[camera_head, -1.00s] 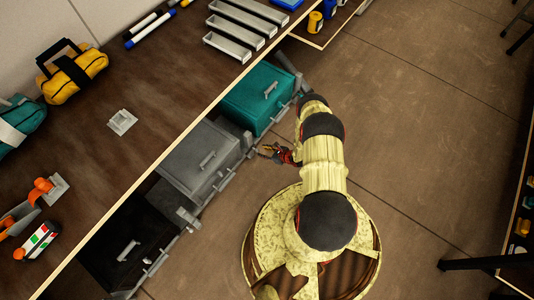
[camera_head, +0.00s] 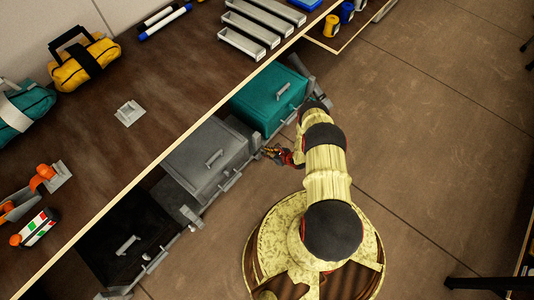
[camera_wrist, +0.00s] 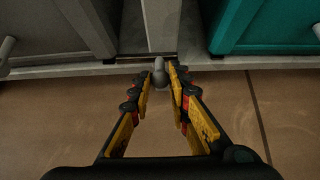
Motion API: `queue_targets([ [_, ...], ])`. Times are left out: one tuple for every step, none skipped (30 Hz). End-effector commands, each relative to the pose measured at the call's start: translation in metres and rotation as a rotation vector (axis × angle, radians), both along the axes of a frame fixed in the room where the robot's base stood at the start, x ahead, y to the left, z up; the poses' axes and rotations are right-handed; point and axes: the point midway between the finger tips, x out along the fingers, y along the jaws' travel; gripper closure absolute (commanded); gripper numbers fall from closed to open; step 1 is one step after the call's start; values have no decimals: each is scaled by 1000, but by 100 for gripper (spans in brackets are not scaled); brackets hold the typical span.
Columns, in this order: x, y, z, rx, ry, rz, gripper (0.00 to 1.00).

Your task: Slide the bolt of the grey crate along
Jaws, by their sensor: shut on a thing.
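The grey crate (camera_head: 196,158) sits below the bench edge, between a black crate and a teal crate, with a handle on its lid. In the wrist view, its grey side (camera_wrist: 60,30) is at the upper left. My gripper (camera_head: 270,152) is at the crate's right front corner. In the wrist view, my gripper (camera_wrist: 160,82) has its fingertips closed around a small grey rounded knob (camera_wrist: 156,66), which looks like the bolt's end. The rest of the bolt is hard to make out.
The teal crate (camera_head: 268,98) stands close to the right of my gripper, and the black crate (camera_head: 118,245) stands at the lower left. The wooden bench (camera_head: 130,150) overhangs behind. The brown floor (camera_head: 430,130) to the right is clear.

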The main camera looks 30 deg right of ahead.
Motion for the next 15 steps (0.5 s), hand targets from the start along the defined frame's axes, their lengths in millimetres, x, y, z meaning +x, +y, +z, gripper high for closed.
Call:
queue_targets([
  [0, 0, 0, 0, 1, -1, 100],
  [0, 0, 0, 0, 1, -1, 100],
  [-1, 0, 0, 0, 1, -1, 100],
  [-1, 0, 0, 0, 1, -1, 100],
  [-1, 1, 0, 0, 1, -1, 100],
  [-1, 2, 0, 1, 1, -1, 100],
  [-2, 3, 0, 1, 1, -1, 100],
  [-2, 4, 0, 1, 2, -1, 100],
  [-3, 6, 0, 1, 3, -1, 100],
  [-4, 8, 0, 1, 3, -1, 100],
  [-5, 10, 0, 1, 2, 0, 100],
  [-5, 12, 0, 2, 2, 1, 100],
  [-6, 14, 0, 1, 1, 0, 100],
  [-7, 16, 0, 1, 1, 0, 100],
  [-8, 18, 0, 1, 1, 0, 100],
])
